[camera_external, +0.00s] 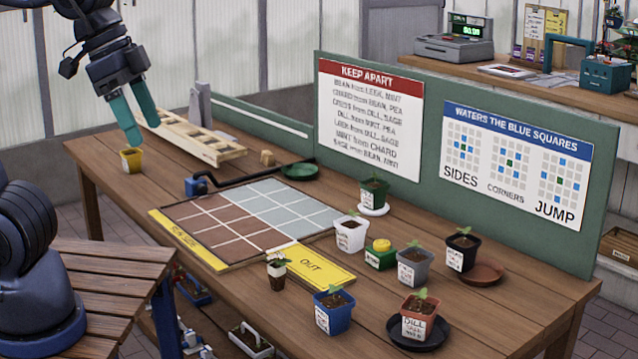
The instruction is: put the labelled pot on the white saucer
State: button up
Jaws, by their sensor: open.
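My gripper (143,130) is open, with teal fingers pointing down at the far left end of the table. A small yellow pot (131,160) with a pale label stands just below the fingertips; I cannot tell whether they touch it. The white saucer (374,210) lies near the board, with a dark green pot (375,190) on it. Other labelled pots are white (350,236), grey (413,268), black (463,251), blue (335,311) and reddish (421,318), the last reading DILL on a black saucer (440,335).
A tiled grid board (250,221) fills the table's middle, with a yellow OUT plate (314,265). A green saucer (300,171) is empty. A brown saucer (488,272) lies beside the black pot. A wooden rack (196,138) and a green sign board (433,120) line the back.

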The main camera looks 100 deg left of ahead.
jog(key=s+f, duration=0.1)
jog(key=s+d+m, duration=0.1)
jog(key=shift+s+f, duration=0.35)
jog(key=shift+s, duration=0.05)
